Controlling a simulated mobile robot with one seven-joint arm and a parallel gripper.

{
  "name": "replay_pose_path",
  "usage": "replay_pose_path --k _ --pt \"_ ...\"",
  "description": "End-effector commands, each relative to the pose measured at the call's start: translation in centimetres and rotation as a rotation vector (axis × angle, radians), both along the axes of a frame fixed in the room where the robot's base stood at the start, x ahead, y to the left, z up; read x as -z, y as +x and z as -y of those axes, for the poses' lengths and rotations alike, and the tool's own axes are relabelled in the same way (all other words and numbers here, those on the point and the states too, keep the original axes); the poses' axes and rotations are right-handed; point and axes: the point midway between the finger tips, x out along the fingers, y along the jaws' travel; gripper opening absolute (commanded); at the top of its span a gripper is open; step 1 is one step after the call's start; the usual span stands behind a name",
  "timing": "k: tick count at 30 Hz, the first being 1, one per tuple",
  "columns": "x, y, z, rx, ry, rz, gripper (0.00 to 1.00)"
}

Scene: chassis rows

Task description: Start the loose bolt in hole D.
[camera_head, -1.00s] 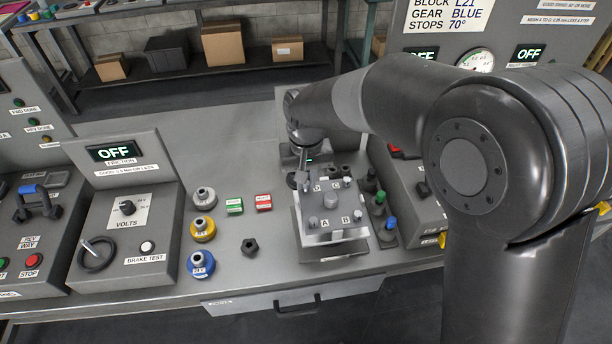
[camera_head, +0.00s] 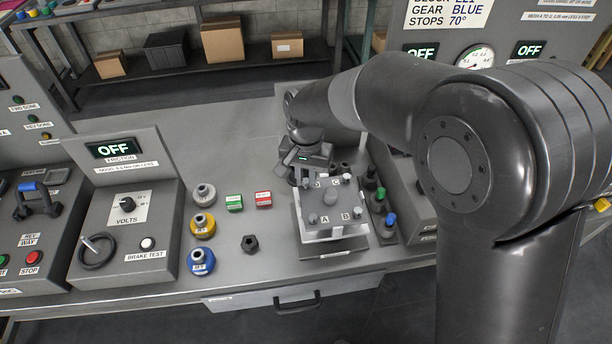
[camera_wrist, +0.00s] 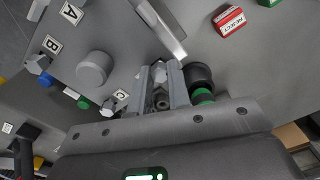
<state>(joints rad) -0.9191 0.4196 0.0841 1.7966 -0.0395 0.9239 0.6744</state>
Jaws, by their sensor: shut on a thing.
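The grey block (camera_head: 340,224) stands on the bench, with its top plate labelled A, B, C and D. Bolts stand beside labels A (camera_head: 313,218), B (camera_head: 357,214) and C (camera_head: 347,179); a wider round boss (camera_head: 330,198) is in the middle. My gripper (camera_head: 304,184) is low at the plate's far left corner, beside label D. In the wrist view, my gripper (camera_wrist: 160,80) is shut on the loose bolt (camera_wrist: 160,99), whose hex head shows between the fingers. Hole D is hidden, so I cannot tell whether the bolt touches it.
The bench behind these is clear.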

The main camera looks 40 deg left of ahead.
Motion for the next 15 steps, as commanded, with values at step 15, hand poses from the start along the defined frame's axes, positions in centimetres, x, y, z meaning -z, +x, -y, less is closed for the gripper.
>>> replay_pose_path --k 15 --pt "0.18 -0.08 0.07 0.206 -0.004 -0.002 0.00"
